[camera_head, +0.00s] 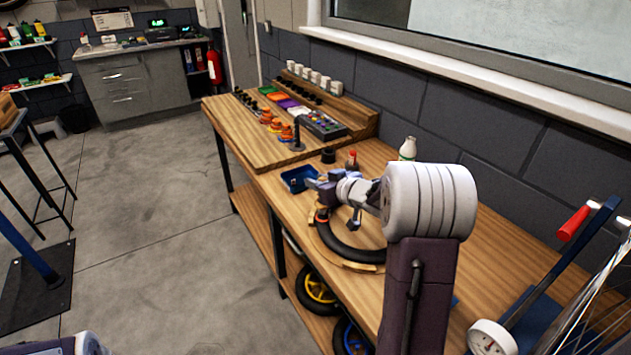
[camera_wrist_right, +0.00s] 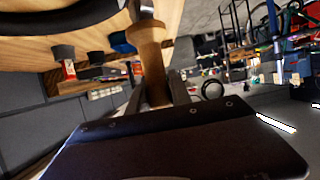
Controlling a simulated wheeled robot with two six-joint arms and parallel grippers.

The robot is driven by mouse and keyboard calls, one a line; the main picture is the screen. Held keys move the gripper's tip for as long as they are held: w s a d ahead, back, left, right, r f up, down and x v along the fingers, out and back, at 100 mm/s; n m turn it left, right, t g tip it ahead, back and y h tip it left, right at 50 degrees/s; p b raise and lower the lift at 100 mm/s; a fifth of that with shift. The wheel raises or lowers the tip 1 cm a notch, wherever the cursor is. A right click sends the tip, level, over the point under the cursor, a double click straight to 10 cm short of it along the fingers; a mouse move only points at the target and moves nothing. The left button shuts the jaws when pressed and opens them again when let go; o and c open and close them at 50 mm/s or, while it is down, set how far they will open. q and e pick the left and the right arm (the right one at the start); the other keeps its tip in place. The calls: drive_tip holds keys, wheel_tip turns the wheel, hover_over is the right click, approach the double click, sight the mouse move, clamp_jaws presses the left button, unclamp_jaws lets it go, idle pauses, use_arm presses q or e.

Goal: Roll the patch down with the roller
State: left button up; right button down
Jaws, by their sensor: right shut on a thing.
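My right gripper (camera_head: 328,190) is above the bench, over the far left part of a black inner tube (camera_head: 345,248). In the right wrist view, my right gripper (camera_wrist_right: 160,95) is shut on the brown handle of the roller (camera_wrist_right: 150,55). A metal part of the roller (camera_wrist_right: 147,9) shows at the top edge, and its working end is out of frame. The tube also shows in the wrist view (camera_wrist_right: 50,18), apart from the handle. A small orange-red spot (camera_head: 321,215) is on the tube's left side; I cannot tell if it is the patch. My left gripper is not in view.
A truing stand with a red handle (camera_head: 573,223) and a dial gauge (camera_head: 491,338) are at right. Bare bench (camera_head: 500,245) lies between.

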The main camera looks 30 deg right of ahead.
drive_tip(key=shift+f+b, duration=0.3)
drive_tip(key=shift+f, duration=0.2)
